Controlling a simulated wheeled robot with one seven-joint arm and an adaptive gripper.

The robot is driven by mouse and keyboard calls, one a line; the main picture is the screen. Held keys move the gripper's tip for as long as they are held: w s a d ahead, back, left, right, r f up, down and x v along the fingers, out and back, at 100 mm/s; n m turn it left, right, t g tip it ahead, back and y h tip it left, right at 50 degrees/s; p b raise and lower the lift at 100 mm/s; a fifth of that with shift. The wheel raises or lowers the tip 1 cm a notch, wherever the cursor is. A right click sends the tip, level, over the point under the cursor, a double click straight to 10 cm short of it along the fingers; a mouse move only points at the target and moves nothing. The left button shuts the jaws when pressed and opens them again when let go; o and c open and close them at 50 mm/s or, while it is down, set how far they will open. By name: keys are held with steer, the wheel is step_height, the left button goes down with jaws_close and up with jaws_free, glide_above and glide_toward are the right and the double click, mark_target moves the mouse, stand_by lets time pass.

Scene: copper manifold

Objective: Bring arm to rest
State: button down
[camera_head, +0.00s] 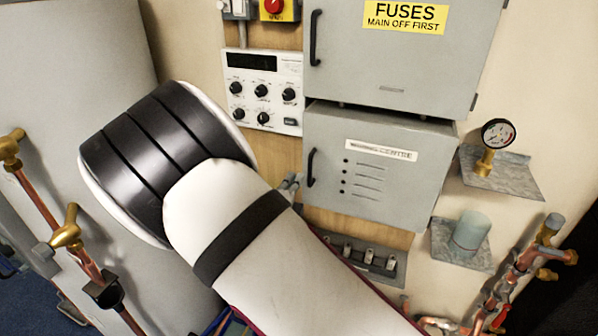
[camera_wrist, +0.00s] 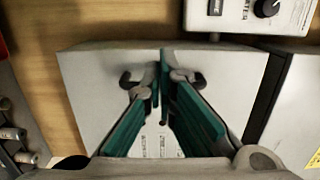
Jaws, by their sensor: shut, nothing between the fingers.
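My gripper (camera_wrist: 162,75) shows in the wrist view, with two grey fingers and teal pads. The fingers converge and are shut with nothing between them. They point at the grey wiring centre box (camera_wrist: 90,85), covering the middle of its door. The head view shows the same wiring centre box (camera_head: 375,170) closed. My white and black arm (camera_head: 240,230) stretches across the lower middle of the head view. It hides most of my gripper there. The gap between fingertips and box is hard to judge.
The grey fuses cabinet (camera_head: 400,60) is above the wiring centre box, with a dial panel (camera_head: 262,90) to its left. A fuse strip (camera_head: 365,258) is below. Copper pipes (camera_head: 85,260) stand at left and more pipes (camera_head: 520,265) at right. A gauge (camera_head: 497,135) sits on a shelf.

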steer(key=v, duration=0.6)
steer(key=s+d+r+n+g+y, duration=0.3)
steer(key=d+r+n+g+y, duration=0.15)
steer(key=r, duration=0.35)
steer(key=s+d+r+n+g+y, duration=0.3)
steer(key=d+r+n+g, duration=0.15)
steer(key=r+n, duration=0.2)
steer(key=s+d+r+n+g+h, duration=0.1)
steer(key=s+d+r+n, duration=0.1)
steer(key=s+d+n, duration=0.2)
steer(key=s+d+r+n+g+h, duration=0.2)
steer(key=s+d+n, duration=0.3)
steer(key=s+d, duration=0.5)
steer(key=s+r, duration=0.1)
steer(key=s, duration=0.8)
steer(key=shift+d+n, duration=0.2)
steer(key=shift+n, duration=0.1)
steer(key=shift+r+h, duration=0.1)
steer(key=shift+h, duration=0.15)
